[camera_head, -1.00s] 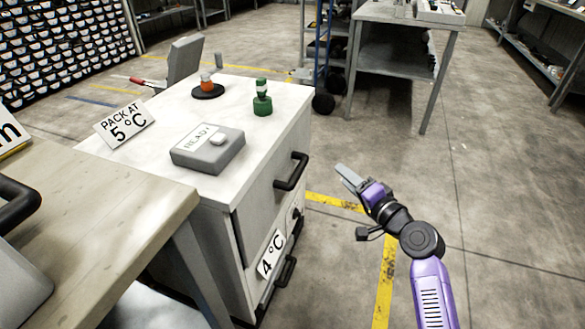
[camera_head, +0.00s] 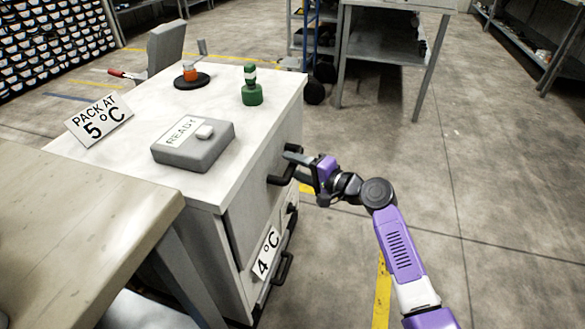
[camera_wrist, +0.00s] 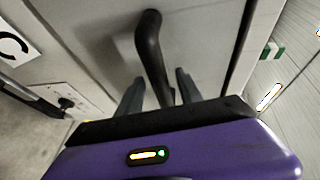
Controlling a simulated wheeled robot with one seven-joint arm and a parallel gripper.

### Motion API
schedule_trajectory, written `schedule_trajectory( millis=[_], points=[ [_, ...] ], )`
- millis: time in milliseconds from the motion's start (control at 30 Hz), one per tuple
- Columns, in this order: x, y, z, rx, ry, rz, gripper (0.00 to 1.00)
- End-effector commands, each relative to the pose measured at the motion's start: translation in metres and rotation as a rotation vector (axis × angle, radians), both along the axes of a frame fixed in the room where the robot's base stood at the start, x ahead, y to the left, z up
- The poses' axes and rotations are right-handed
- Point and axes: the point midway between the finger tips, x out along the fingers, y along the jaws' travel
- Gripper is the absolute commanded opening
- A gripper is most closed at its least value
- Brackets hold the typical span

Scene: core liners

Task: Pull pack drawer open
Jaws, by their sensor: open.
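The white cabinet (camera_head: 218,194) has an upper drawer front (camera_head: 252,208) with a black bar handle (camera_head: 282,172). The upper drawer looks shut. A lower drawer handle (camera_head: 284,268) sits beneath it, near a "4°C" label (camera_head: 266,252). My gripper (camera_head: 300,165) is at the upper handle. In the wrist view, the black handle (camera_wrist: 150,50) runs down between the two open fingers (camera_wrist: 157,95), one on each side of it. I cannot tell whether either finger touches the handle.
On the cabinet top are a grey "READY" box (camera_head: 192,147), a green object (camera_head: 252,90), an orange object on a black disc (camera_head: 191,76) and a "PACK AT 5°C" sign (camera_head: 99,119). A wooden table (camera_head: 75,215) stands at left. The floor at right is clear.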

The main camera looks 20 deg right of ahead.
Motion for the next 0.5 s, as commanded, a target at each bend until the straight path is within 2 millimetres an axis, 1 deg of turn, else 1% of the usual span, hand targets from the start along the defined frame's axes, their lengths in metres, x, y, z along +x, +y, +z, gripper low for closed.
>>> schedule_trajectory(
  millis=[100, 333, 367, 500],
  points=[
    [0.0042, 0.0031, -0.0012, 0.000, 0.000, 0.000, 0.43],
    [0.0046, 0.0033, -0.0007, 0.000, 0.000, -0.001, 0.43],
    [0.0047, 0.0032, -0.0007, 0.000, 0.000, -0.001, 0.39],
    [0.0045, 0.0031, -0.0007, 0.000, 0.000, -0.001, 0.12]
  ],
)
